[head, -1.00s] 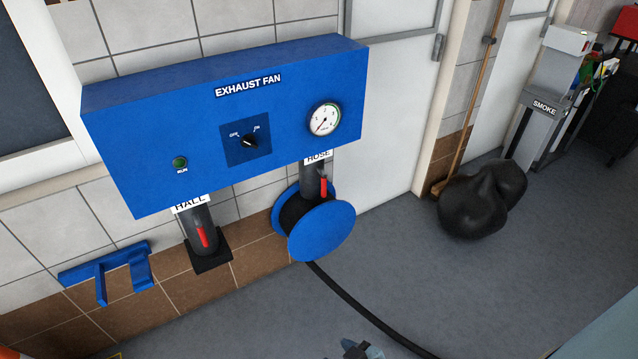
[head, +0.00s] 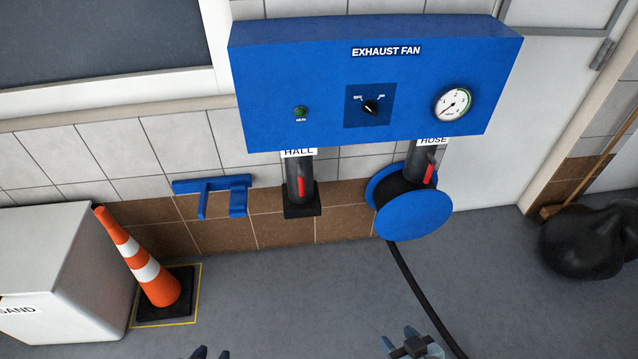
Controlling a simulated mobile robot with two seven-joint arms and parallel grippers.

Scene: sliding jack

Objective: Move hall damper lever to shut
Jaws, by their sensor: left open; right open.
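The hall damper lever (head: 301,187) is a short red handle on a dark grey pipe (head: 294,167) below the HALL label (head: 299,152). It looks roughly upright, in line with the pipe. No open or shut marking is readable beside it. My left gripper (head: 211,353) shows only its tips at the bottom edge, open, well below and left of the lever. My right gripper (head: 411,341) is open and empty at the bottom, below and right of the lever. Both are apart from the panel.
The blue exhaust fan box (head: 376,78) overhangs the pipes. A similar red hose lever (head: 429,173) and a blue hose reel (head: 413,216) stand to the right. A blue bracket (head: 212,185), traffic cone (head: 142,262) and white sand bin (head: 60,265) are left. Floor ahead is clear.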

